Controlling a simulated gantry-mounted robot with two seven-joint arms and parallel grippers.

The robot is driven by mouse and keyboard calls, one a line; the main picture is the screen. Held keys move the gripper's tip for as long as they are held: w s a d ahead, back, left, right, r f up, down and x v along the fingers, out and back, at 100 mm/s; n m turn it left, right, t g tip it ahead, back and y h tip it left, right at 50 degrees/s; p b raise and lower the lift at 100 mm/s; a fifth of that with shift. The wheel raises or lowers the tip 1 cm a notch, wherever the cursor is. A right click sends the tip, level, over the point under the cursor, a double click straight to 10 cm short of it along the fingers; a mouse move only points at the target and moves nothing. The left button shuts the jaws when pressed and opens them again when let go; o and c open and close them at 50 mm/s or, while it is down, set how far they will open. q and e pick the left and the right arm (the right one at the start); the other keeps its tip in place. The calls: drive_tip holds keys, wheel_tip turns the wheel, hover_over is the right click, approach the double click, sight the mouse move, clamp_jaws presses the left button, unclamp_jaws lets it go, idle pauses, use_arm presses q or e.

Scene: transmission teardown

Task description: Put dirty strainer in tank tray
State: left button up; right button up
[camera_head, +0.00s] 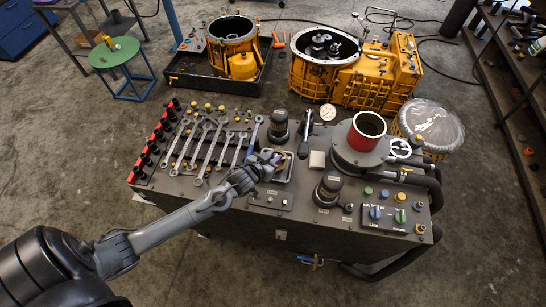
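My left gripper (268,164) reaches in from the lower left over the dark workbench top (255,202). Its fingertips are at a small metal tray (288,168) set in the bench top, overlapping its left part. A small pale, purplish thing shows by the fingertips, too small to identify; I cannot tell whether it is held or lies in the tray. I cannot tell whether the fingers are open or shut. No strainer can be clearly made out. My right gripper is not in view.
Several wrenches (204,150) lie left of the gripper. Behind are a yellow gearbox housing (380,78) and a black floor tray (188,82).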

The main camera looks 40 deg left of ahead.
use_arm(q)
drive_tip(key=o, duration=0.4)
drive_tip(key=shift+r, duration=0.15)
drive_tip(key=v, duration=1.1)
drive_tip(key=s+d+m+g, duration=0.1)
drive_tip(key=s+d+g, duration=0.3)
drive_tip(key=s, duration=0.4)
drive_tip(key=s+d+m+g+h, duration=0.1)
drive_tip(key=s+d+m+g, duration=0.1)
drive_tip(key=s+d+g, duration=0.2)
drive_tip(key=s+d, duration=0.2)
drive_tip(key=s, duration=0.1)
drive_tip(key=shift+s+r+g+h+p, duration=0.15)
drive_tip(key=shift+s+g+h+p, duration=0.15)
drive_tip(key=shift+s+p, duration=0.1)
